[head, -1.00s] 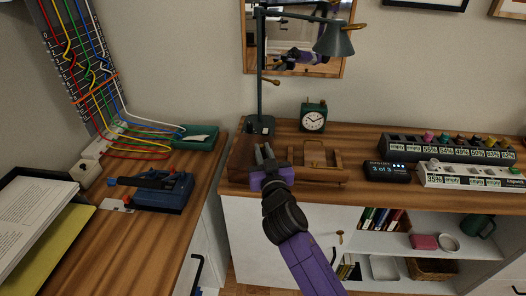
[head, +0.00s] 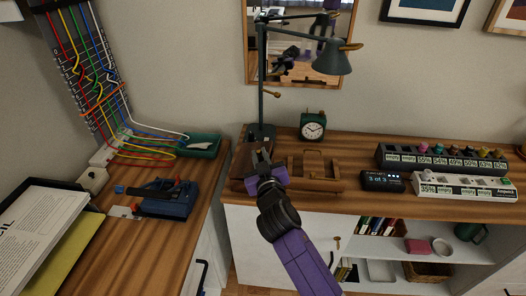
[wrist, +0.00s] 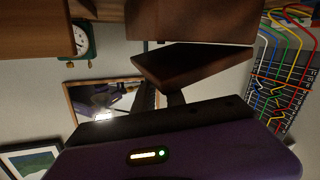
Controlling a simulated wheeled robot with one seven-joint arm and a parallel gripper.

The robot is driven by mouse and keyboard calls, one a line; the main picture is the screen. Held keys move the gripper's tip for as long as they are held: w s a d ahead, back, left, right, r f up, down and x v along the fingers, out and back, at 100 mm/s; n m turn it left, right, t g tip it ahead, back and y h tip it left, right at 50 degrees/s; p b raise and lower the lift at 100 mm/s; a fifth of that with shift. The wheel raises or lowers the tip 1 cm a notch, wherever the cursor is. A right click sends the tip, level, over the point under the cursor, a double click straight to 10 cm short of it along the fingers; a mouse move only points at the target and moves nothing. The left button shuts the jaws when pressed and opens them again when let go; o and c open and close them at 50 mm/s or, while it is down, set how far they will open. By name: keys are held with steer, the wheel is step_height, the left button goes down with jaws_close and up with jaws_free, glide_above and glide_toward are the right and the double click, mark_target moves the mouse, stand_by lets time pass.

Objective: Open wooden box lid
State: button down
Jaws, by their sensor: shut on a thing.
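The dark wooden box (head: 239,172) stands at the left end of the wooden desk top, partly hidden by my gripper. In the wrist view, which is turned nearly upside down, the box body (wrist: 190,22) is at the top. Its dark lid (wrist: 190,62) stands at an angle to the body, with a gap showing between them at one side. My gripper (head: 262,156) is at the box's right side in the head view. Its dark fingers (wrist: 163,98) reach the lid's edge in the wrist view and are shut on it. The exact contact is hard to see.
A wooden organizer (head: 316,182) stands close to the right of my gripper. A desk lamp (head: 262,100) rises behind the box, with a green clock (head: 312,127) to its right. A mirror hangs behind.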

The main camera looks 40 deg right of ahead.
mark_target(250, 162)
steer(key=p, duration=0.1)
steer(key=r+n, duration=0.1)
steer(key=w+r+p, duration=0.1)
steer(key=shift+a+r+n+g+p, duration=0.15)
steer(key=shift+a+n+g+p, duration=0.15)
steer(key=shift+a, duration=0.05)
steer(key=n+p, duration=0.1)
steer(key=w+a+r+n+g+p, duration=0.1)
steer(key=p, duration=0.1)
steer(key=shift+w+r, duration=0.15)
steer(key=shift+w, duration=0.15)
steer(key=w+n+g+p, duration=0.1)
steer(key=w+a+r+n+g+p, duration=0.1)
steer(key=shift+w+a+n+p, duration=0.2)
steer(key=shift+a+n+p, duration=0.1)
steer(key=shift+n, duration=0.1)
steer(key=shift+w+a+n+g+h+p, duration=0.3)
steer(key=shift+w+a+n, duration=0.1)
steer(key=shift+w+n, duration=0.25)
steer(key=shift+w+a+f+n+g+h+b, duration=0.1)
steer(key=shift+w+a+f+n+g+h, duration=0.15)
steer(key=shift+w+a+n+g, duration=0.35)
steer(key=shift+w+a+f+n+g+h+b, duration=0.15)
steer(key=shift+w+a+n+g+h, duration=0.2)
steer(key=shift+w+n, duration=0.45)
steer(key=shift+w+a+f+n+g+h+b, duration=0.1)
steer(key=shift+w+a+f+n+g+h, duration=0.1)
steer(key=shift+w+a+n+g, duration=0.4)
steer(key=shift+w+d, duration=0.15)
